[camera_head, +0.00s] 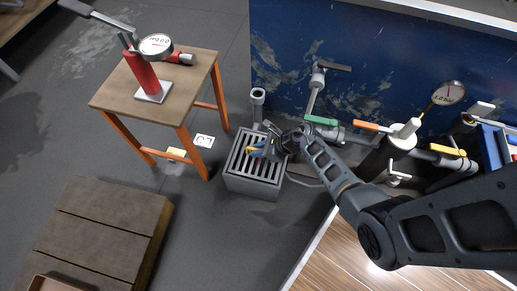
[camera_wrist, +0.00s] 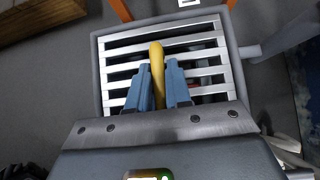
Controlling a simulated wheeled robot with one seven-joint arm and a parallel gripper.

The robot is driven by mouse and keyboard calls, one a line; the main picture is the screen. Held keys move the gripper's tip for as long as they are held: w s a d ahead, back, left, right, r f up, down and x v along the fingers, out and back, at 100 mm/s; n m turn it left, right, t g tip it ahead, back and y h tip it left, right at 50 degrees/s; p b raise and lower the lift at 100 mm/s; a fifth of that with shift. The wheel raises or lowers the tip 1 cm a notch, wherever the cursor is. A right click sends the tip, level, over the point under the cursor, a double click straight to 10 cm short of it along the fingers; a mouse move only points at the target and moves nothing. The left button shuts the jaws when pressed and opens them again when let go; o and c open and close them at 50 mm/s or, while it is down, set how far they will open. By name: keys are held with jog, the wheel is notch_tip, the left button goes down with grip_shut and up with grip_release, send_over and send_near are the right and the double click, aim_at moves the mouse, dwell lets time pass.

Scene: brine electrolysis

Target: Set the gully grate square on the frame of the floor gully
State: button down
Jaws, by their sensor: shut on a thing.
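The gully grate (camera_head: 258,158) is a set of pale metal bars with a yellow handle (camera_wrist: 157,62). My gripper (camera_wrist: 162,72) is shut on this handle, with one blue finger on each side. The grate also shows in the wrist view (camera_wrist: 207,62), its far bars roughly in line with the rim. The floor gully is a grey box (camera_head: 250,188) with a raised rim (camera_wrist: 98,75) around the grate. I cannot tell whether the grate touches the frame or hangs just above it. My gripper hides the near part of grate and frame in the wrist view.
A grey pipe (camera_head: 258,103) stands behind the gully. A wooden table (camera_head: 190,92) with a red hand pump (camera_head: 143,72) is at the left, a wooden platform (camera_head: 105,225) at front left. A blue wall (camera_head: 285,45) and valved pipework (camera_head: 400,142) are behind and right.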

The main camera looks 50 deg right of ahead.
jog(key=shift+f, duration=0.25)
dwell(0.5)
jog(key=c, duration=1)
grip_release()
jog(key=shift+o, duration=0.2)
jog(key=p+v, duration=0.2)
jog(key=v, duration=0.4)
jog(key=shift+r+p, duration=0.2)
jog(key=shift+p, duration=0.2)
jog(key=shift+v, duration=0.75)
jog(key=shift+s+f, duration=0.1)
